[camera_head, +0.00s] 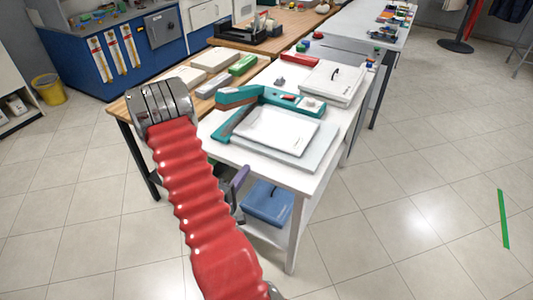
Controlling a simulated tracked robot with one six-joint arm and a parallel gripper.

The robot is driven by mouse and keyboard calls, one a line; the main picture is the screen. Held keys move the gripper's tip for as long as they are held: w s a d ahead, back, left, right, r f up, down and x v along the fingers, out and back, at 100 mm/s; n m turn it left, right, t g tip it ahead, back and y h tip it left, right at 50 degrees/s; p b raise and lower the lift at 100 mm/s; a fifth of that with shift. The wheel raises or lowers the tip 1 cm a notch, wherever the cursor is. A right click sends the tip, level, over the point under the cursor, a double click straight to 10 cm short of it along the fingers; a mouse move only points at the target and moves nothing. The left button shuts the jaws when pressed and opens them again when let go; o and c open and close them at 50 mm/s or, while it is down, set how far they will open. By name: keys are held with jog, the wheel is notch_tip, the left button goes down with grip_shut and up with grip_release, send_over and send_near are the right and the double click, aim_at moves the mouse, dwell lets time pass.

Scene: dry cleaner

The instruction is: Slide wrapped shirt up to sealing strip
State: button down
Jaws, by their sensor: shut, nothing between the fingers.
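The wrapped shirt seems to be the white flat packet (276,131) lying on a pale grey board (301,159) at the near end of the white table. A teal sealer (291,101) frames it along its left and far sides. The sealing strip is too small to pick out, so I cannot tell whether the packet touches it. My gripper (237,190) shows only in part, dark grey and purple, just in front of the table's near edge and lower than the packet. My red arm hides the rest. It is shut, empty and apart from the packet.
A white tray-like item (331,81) stands farther back on the table, near a red block (288,57). A blue item (267,202) lies on the lower shelf. A wooden table (193,82) with pale packets adjoins at left. Tiled floor at right is mostly clear.

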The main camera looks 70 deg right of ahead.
dwell(0.4)
send_near(271, 145)
jog(key=w+d, duration=0.2)
jog(key=d, duration=0.1)
jog(key=shift+w+d, duration=0.15)
jog(key=shift+d, duration=0.1)
jog(key=shift+s+d, duration=0.9)
jog(key=shift+s, duration=0.15)
jog(key=shift+s+d, duration=0.4)
jog(key=shift+s, duration=0.05)
jog(key=shift+w, duration=0.15)
